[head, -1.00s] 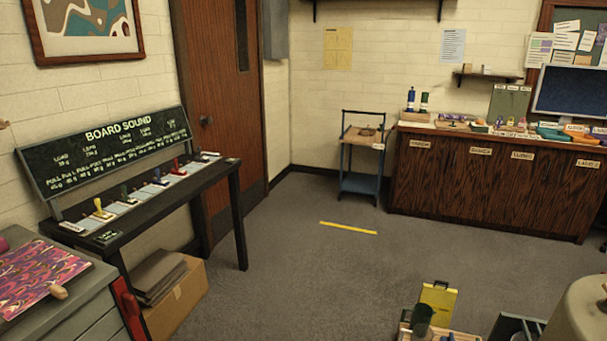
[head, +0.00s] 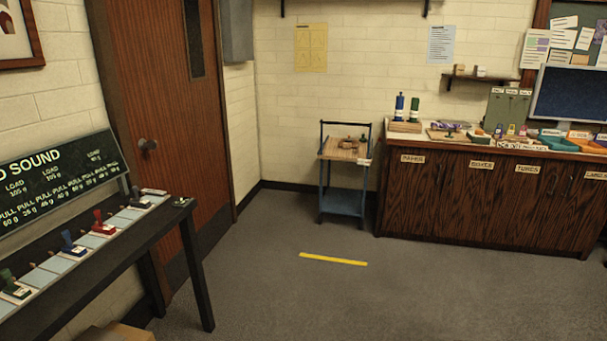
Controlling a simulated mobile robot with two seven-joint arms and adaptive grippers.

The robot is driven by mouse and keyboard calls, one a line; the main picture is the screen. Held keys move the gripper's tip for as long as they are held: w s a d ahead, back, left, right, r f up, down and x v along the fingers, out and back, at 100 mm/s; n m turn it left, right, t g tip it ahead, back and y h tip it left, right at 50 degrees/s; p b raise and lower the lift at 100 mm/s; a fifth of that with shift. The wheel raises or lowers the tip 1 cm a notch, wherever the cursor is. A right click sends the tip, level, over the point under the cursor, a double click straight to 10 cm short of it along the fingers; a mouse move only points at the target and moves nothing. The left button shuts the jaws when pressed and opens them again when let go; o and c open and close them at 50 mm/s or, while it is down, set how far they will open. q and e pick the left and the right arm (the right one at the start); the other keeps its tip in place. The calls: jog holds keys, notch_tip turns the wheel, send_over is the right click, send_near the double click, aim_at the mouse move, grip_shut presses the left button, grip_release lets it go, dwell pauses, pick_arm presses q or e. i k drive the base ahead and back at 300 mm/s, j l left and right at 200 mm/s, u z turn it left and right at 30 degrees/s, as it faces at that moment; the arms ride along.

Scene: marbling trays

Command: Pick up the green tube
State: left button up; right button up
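A dark green upright tube (head: 415,109) stands on the left end of the wooden counter (head: 480,198) by the back wall, in the head view. A blue upright tube (head: 399,107) stands just left of it. Both appear to stand on a light wooden block or holder (head: 405,127); they are too small to tell how they are seated. Neither of my grippers is in view.
A blue-framed cart (head: 345,204) stands left of the counter. A black table (head: 120,245) with coloured handled pieces and a sign (head: 60,180) is at the left. A yellow strip (head: 333,260) lies on open grey floor. A monitor (head: 570,93) stands on the counter.

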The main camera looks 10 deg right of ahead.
aim_at(415, 101)
jog(key=i+z, duration=0.1)
jog(key=i, duration=1.4)
jog(key=i+z, duration=0.4)
jog(key=i, duration=0.25)
jog(key=i+j+z, duration=0.2)
jog(key=i+z, duration=0.15)
jog(key=i, duration=0.35)
jog(key=i+z, duration=0.35)
jog(key=i, duration=0.65)
